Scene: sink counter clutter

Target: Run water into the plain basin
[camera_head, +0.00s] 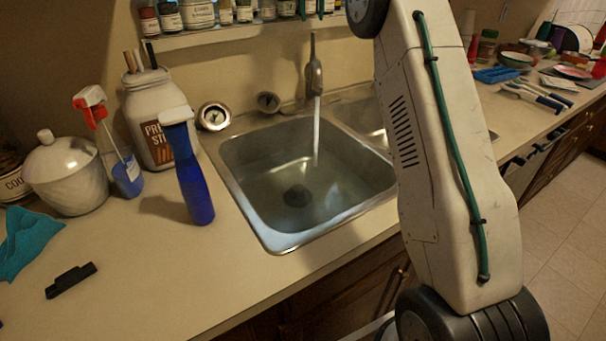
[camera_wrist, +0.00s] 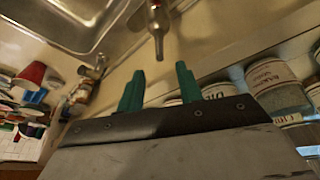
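The metal sink's left basin (camera_head: 262,225) stands open in the head view, with a dark drain and what looks like shallow water. The faucet (camera_head: 314,77) stands behind it, and a stream of water (camera_head: 316,130) falls from its spout into this basin. The right basin (camera_head: 368,122) is mostly hidden by my arm; I cannot tell what it holds. In the wrist view my gripper (camera_wrist: 160,90) has its green fingers apart and nothing between them. The faucet (camera_wrist: 157,28) is beyond the fingertips, apart from them. Green fingertips also show at the head view's top edge.
Two round knobs (camera_head: 213,116) sit behind the left basin. Jars (camera_head: 199,13) line the shelf above. Dishes (camera_head: 518,60) and utensils crowd the right counter.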

